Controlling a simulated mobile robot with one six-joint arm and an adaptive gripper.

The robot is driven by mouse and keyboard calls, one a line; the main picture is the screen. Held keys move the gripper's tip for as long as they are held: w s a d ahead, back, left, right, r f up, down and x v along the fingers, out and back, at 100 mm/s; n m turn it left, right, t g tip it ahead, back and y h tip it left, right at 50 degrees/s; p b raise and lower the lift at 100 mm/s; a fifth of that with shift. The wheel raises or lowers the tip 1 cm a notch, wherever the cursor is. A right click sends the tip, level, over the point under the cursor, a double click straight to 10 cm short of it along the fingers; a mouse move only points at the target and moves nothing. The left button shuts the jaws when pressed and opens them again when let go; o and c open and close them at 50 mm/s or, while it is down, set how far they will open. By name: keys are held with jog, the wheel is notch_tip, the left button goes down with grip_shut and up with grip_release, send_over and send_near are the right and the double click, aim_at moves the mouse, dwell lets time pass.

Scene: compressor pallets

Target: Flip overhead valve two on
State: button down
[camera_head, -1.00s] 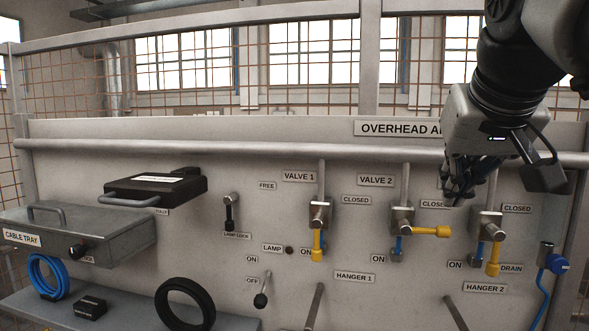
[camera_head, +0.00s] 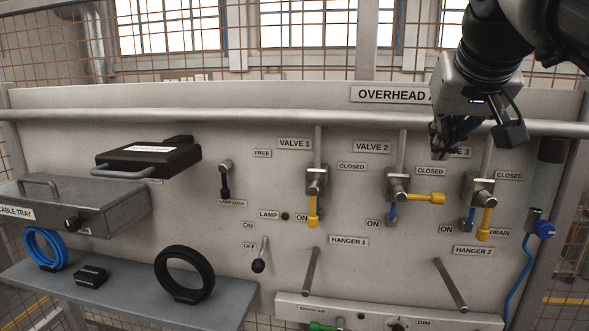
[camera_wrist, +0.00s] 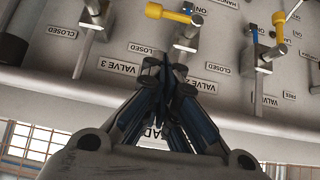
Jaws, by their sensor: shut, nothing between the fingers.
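Valve 2 (camera_head: 397,184) is on the grey panel under its VALVE 2 label. Its yellow-gripped lever (camera_head: 428,198) lies level, pointing right below a CLOSED label; an ON label is below left. In the wrist view, which is upside down, the yellow lever (camera_wrist: 170,13) shows at the top, pointing left. My gripper (camera_head: 441,150) is in front of the panel, above and right of valve 2, covering part of the VALVE 3 label. Its fingers (camera_wrist: 163,68) are shut and empty, apart from the lever.
Valve 1 (camera_head: 316,180) at left and valve 3 (camera_head: 481,190) at right have yellow levers pointing down. A horizontal rail (camera_head: 230,115) runs above the valves. Two hanger pegs (camera_head: 311,272) (camera_head: 450,265) stick out below. A shelf (camera_head: 130,288) with cable coils is at lower left.

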aim_at(422, 198)
jog(key=w+d+f, duration=0.1)
jog(key=w+f, duration=0.2)
jog(key=f, duration=0.4)
jog(key=shift+w+f, duration=0.15)
